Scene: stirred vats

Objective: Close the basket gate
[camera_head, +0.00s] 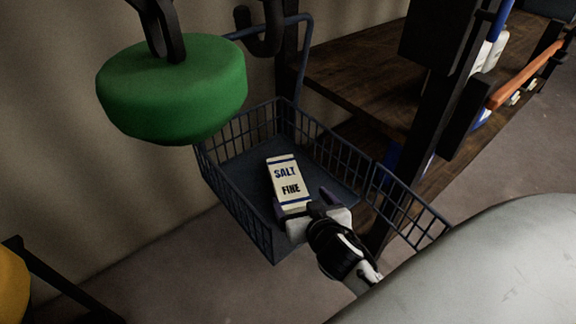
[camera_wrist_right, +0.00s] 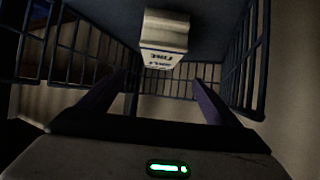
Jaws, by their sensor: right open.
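The blue wire basket (camera_head: 234,202) hangs in the middle of the head view with a white salt box (camera_head: 284,178) marked "SALT FINE" lying inside. The basket gate (camera_head: 405,208), a wire panel, stands swung out to the right, so the basket's near side is open. My right gripper (camera_head: 293,207) is at that open side, its fingers by the near end of the salt box. In the right wrist view the right gripper (camera_wrist_right: 152,95) is open, fingers apart, with the salt box (camera_wrist_right: 163,40) ahead beyond the tips. I cannot tell whether they touch. My left gripper is not in view.
A green round weight (camera_head: 172,90) hangs on a dark hook above the basket's left. A wooden shelf (camera_head: 360,65) and a dark post stand to the right. A grey rounded surface (camera_head: 480,265) fills the lower right. A yellow object (camera_head: 12,285) shows at lower left.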

